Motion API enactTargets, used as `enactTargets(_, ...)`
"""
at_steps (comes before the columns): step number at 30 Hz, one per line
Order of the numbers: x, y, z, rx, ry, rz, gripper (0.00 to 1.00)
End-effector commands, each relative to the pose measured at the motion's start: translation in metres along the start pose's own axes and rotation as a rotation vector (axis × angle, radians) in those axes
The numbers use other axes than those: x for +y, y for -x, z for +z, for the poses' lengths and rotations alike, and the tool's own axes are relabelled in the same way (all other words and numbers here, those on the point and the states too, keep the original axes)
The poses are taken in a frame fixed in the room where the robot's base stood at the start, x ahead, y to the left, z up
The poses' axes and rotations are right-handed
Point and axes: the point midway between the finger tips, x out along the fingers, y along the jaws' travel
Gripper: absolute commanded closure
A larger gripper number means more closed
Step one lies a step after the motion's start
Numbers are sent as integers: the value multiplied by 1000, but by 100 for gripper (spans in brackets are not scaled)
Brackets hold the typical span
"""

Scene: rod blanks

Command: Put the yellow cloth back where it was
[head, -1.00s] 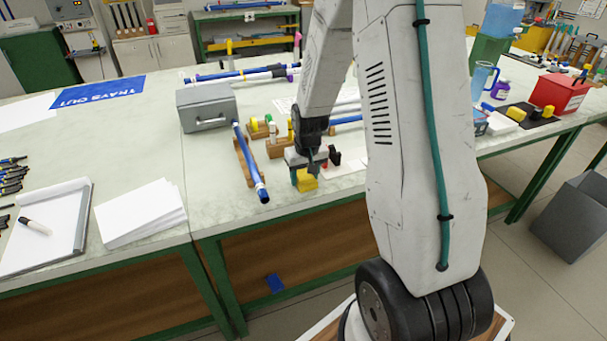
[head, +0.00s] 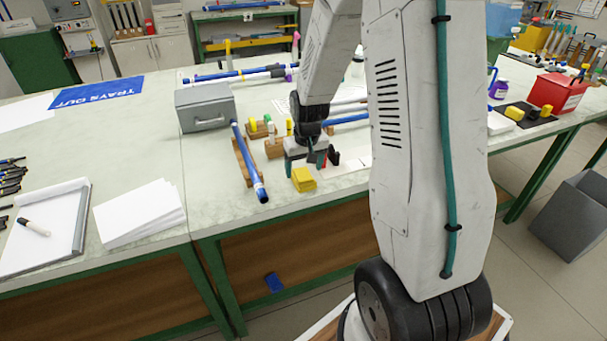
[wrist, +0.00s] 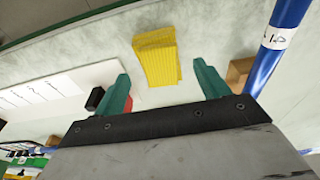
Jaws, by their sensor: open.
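The yellow cloth (head: 304,180) is a folded pad lying on the pale bench top near its front edge. It also shows in the wrist view (wrist: 155,55), flat on the bench beyond the fingertips. My gripper (head: 303,168) has its teal fingers apart with nothing between them. In the head view it is just behind the cloth, clear of it. In the wrist view the open fingers (wrist: 162,78) point toward the cloth, with a gap between.
A blue rod (head: 249,162) rests on a wooden cradle left of the cloth. A grey metal box (head: 206,108) stands behind it. A small black object (head: 334,158) and a white printed sheet (head: 350,170) lie right of my gripper. The bench front edge is close.

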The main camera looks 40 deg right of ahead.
Motion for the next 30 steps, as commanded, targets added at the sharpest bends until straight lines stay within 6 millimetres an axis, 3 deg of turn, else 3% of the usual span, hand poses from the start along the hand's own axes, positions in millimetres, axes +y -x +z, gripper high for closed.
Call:
enactTargets(6, 0, 50, -1, 5, 0, 0, 26)
enactTargets(15, -1, 86, 1, 1, 2, 0, 26)
enactTargets(19, -14, 111, 13, 3, 24, -4, 26)
enactTargets(23, -40, 156, 47, 2, 70, -12, 26)
enactTargets(30, -77, 230, 141, -13, 170, -27, 26)
